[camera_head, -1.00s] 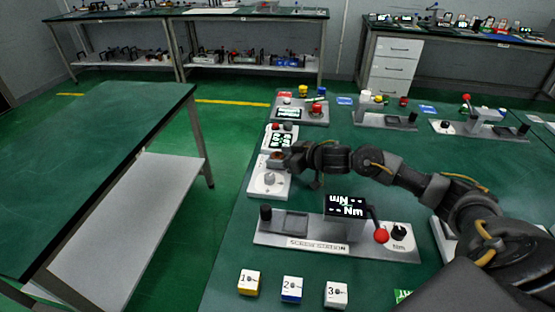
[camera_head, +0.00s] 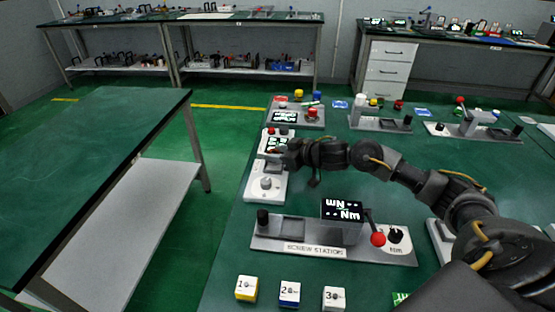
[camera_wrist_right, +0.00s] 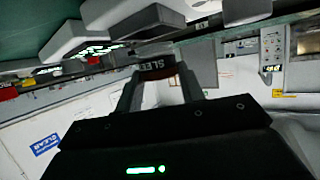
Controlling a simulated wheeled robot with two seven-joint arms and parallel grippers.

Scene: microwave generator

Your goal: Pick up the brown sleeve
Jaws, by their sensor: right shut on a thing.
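The sleeve (camera_wrist_right: 158,68) shows in the right wrist view as a dark, brownish piece with a partly visible label starting "SLEE". My right gripper (camera_wrist_right: 158,78) is shut on it, with one finger on each side. In the head view my right gripper (camera_head: 273,156) is at the back end of a white fixture with a round knob (camera_head: 266,183), near the table's left edge. The gripper hides the sleeve there. I cannot tell whether the sleeve still touches the fixture. My left gripper is not in view.
A screw station (camera_head: 310,250) with a display and red-ball lever stands in front of my right arm. Numbered blocks (camera_head: 290,294) lie at the near edge. A white device with a lit screen (camera_head: 275,142) is just behind the gripper. An aisle separates the left table (camera_head: 90,170).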

